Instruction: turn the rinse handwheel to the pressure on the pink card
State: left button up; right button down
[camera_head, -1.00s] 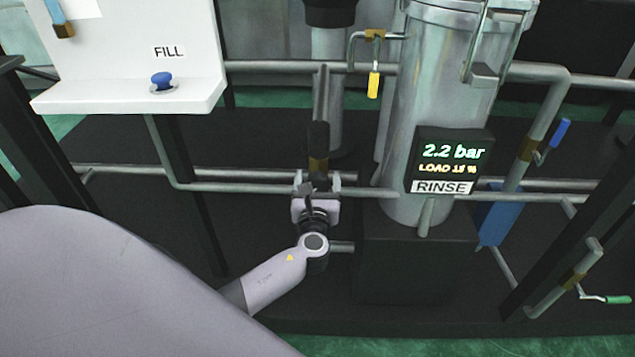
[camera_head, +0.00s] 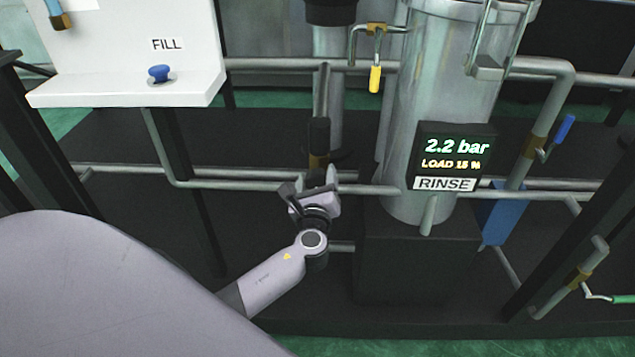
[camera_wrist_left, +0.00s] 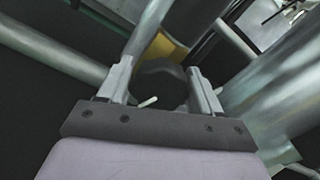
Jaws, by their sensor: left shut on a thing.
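My left gripper (camera_head: 311,183) is at the pipe junction left of the rinse vessel. In the left wrist view its two fingers stand on either side of a dark round handwheel (camera_wrist_left: 161,84) with a small pale mark on it, and the gripper (camera_wrist_left: 159,76) is shut on it. In the head view the gripper mostly hides the wheel. The rinse display (camera_head: 453,153) reads 2.2 bar and LOAD 15 %, above a RINSE label (camera_head: 444,184). I see no pink card in these views. My right gripper is not in view.
The metal rinse vessel (camera_head: 432,80) stands just right of my gripper. Horizontal pipes (camera_head: 240,186) run past it. A white panel (camera_head: 130,92) with a blue FILL knob (camera_head: 159,73) is at upper left. A yellow-handled valve (camera_head: 375,79) hangs above.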

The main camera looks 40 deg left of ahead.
aim_at(316, 184)
pick_arm(q)
jog(key=shift+f+n+b, duration=0.15)
jog(key=shift+n+b, duration=0.15)
jog(key=shift+n, duration=0.4)
jog(key=shift+s+n+b, duration=0.1)
jog(key=shift+n+b, duration=0.25)
jog(key=shift+n, duration=0.45)
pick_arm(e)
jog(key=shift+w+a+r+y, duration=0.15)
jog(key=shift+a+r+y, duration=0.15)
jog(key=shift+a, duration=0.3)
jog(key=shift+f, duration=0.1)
pick_arm(q)
jog(key=o, duration=1)
jog(key=shift+c, duration=0.2)
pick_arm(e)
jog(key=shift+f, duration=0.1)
pick_arm(q)
jog(key=p+v, duration=0.1)
jog(key=v, duration=0.5)
jog(key=shift+s, duration=0.1)
jog(key=shift+s+d, duration=0.3)
jog(key=shift+s, duration=0.1)
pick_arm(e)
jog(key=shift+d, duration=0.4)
